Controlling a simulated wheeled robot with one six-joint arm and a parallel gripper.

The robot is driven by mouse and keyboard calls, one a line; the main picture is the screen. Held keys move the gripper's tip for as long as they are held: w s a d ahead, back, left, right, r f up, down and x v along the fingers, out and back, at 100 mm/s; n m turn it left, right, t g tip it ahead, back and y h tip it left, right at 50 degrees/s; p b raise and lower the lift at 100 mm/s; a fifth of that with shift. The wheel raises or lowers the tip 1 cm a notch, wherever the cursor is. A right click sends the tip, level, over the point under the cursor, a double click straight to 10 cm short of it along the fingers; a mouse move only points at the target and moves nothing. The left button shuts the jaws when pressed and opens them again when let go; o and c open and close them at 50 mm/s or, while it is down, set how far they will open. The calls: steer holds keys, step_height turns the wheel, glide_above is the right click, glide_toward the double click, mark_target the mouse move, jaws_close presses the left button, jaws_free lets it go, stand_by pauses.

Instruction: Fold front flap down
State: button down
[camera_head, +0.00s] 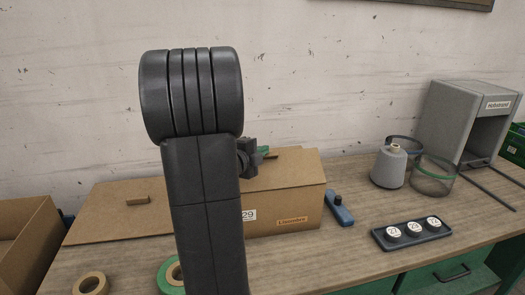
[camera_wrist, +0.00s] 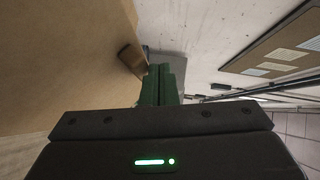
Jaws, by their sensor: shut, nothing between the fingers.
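The cardboard box (camera_head: 303,200) stands on the table, partly hidden behind my arm in the head view. Its front bears a "29" label and a name label. A tan cardboard panel (camera_head: 287,170) shows along its top; I cannot tell which flap this is or whether it lies fully flat. My gripper (camera_head: 263,151) is mostly hidden by my arm, at the top of the box. In the wrist view its green fingers (camera_wrist: 160,85) are together with nothing between them. A broad cardboard surface (camera_wrist: 65,65) lies left of them; contact is unclear.
An open carton (camera_head: 25,240) and tape rolls (camera_head: 91,284) are near the left front. A blue tool (camera_head: 339,210), a black tray (camera_head: 412,234), a grey cone (camera_head: 389,167) and a grey machine (camera_head: 452,115) stand right.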

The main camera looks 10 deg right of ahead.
steer(key=shift+w+f+b, duration=0.5)
steer(key=shift+w+f, duration=0.5)
steer(key=shift+w, duration=0.2)
steer(key=shift+w+f+p, duration=0.45)
steer(key=shift+w+f, duration=0.25)
steer(key=shift+w, duration=0.05)
steer(key=shift+w+f+p, duration=0.3)
steer(key=shift+f+p, duration=0.05)
steer(key=shift+p, duration=0.1)
steer(key=shift+w+f+n+g+p, duration=0.2)
steer(key=shift+f+n+g+p, duration=0.2)
steer(key=shift+f+n, duration=0.15)
